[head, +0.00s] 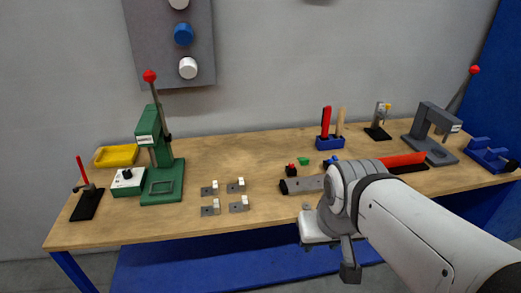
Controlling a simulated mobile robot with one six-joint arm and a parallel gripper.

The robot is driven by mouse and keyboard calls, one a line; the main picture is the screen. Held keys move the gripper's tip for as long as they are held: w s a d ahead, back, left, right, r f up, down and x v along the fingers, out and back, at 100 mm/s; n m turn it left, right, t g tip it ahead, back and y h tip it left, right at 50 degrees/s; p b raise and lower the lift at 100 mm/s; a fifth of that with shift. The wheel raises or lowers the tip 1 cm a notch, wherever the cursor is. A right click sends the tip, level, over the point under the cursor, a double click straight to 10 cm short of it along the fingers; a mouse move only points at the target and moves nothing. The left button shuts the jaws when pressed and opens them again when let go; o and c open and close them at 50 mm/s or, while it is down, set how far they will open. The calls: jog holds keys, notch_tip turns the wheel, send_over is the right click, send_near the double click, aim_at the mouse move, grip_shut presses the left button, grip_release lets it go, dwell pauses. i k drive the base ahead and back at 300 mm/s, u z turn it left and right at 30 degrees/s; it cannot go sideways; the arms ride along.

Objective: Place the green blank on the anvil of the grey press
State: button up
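The green blank (304,161) is a small green piece lying on the bench, right of a small red piece (291,170). The grey press (432,118) stands at the right of the bench, with a raised lever and red knob. Its flat anvil (438,156) at the base looks empty. My white arm comes in from the lower right and bends in front of the bench's front edge. My gripper is mostly hidden by my arm; I cannot make out its fingers or whether it is open. The green blank stands clear of my arm.
A green press (162,180) stands at the left by a yellow tray (116,155). Several grey blocks (238,204) lie mid-bench. A grey bar (302,185) lies partly behind my arm. A blue holder (330,143) stands behind the blank. Blue fixtures (487,154) are far right.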

aim_at(439, 151)
jog(key=u, duration=0.05)
jog(key=i, duration=1)
jog(key=u, duration=0.05)
